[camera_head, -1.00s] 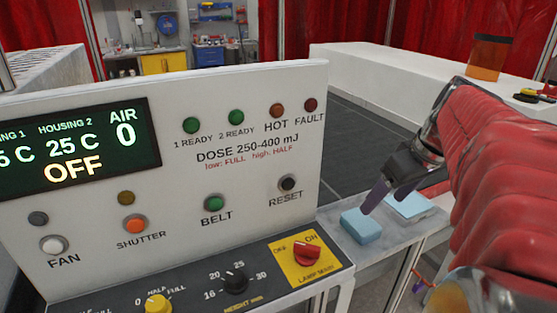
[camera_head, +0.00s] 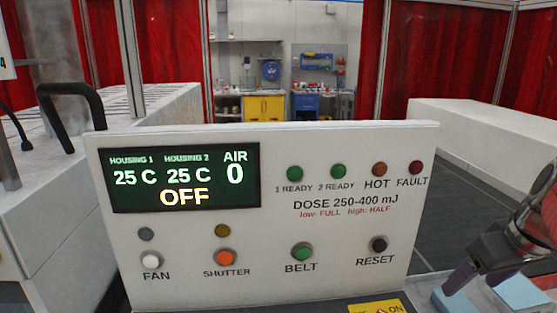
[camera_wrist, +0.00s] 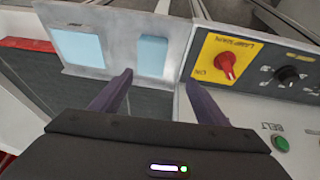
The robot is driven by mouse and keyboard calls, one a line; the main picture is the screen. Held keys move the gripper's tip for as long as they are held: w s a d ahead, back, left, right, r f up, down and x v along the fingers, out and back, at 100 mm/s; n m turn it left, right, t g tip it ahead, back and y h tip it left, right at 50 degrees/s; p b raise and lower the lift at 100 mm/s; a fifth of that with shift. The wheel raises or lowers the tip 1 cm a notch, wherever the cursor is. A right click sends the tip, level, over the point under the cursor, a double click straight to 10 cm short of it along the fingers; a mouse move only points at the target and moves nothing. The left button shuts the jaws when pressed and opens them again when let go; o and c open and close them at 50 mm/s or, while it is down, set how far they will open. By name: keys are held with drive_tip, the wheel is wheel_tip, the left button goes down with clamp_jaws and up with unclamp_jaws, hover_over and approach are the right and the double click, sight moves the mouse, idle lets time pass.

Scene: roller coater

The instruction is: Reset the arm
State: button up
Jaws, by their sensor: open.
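My gripper (camera_head: 468,282) is at the lower right of the head view, above a small shelf beside the control panel. In the wrist view my gripper (camera_wrist: 165,98) has its two purple fingers spread apart with nothing between the tips. A light blue block (camera_wrist: 152,55) stands on the shelf just beyond the fingertips; it also shows in the head view (camera_head: 455,301). A flat light blue pad (camera_wrist: 80,47) lies beside it. I cannot tell whether a finger touches the block.
The white control panel (camera_head: 240,232) reads OFF and has FAN, SHUTTER, BELT and RESET (camera_head: 378,244) buttons. A red lamp knob (camera_wrist: 226,66) sits near the right finger. White machine housings stand left and right, with red curtains behind.

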drive_tip(key=s+a+f, duration=0.2)
drive_tip(key=a, duration=0.6)
drive_tip(key=s+a+f, duration=0.2)
drive_tip(key=a+f, duration=0.1)
drive_tip(key=a, duration=0.5)
drive_tip(key=s+a+f+t, duration=0.1)
drive_tip(key=s+a+f, duration=0.1)
drive_tip(key=a, duration=0.6)
drive_tip(key=shift+a+f, duration=0.2)
drive_tip(key=shift+f, duration=0.35)
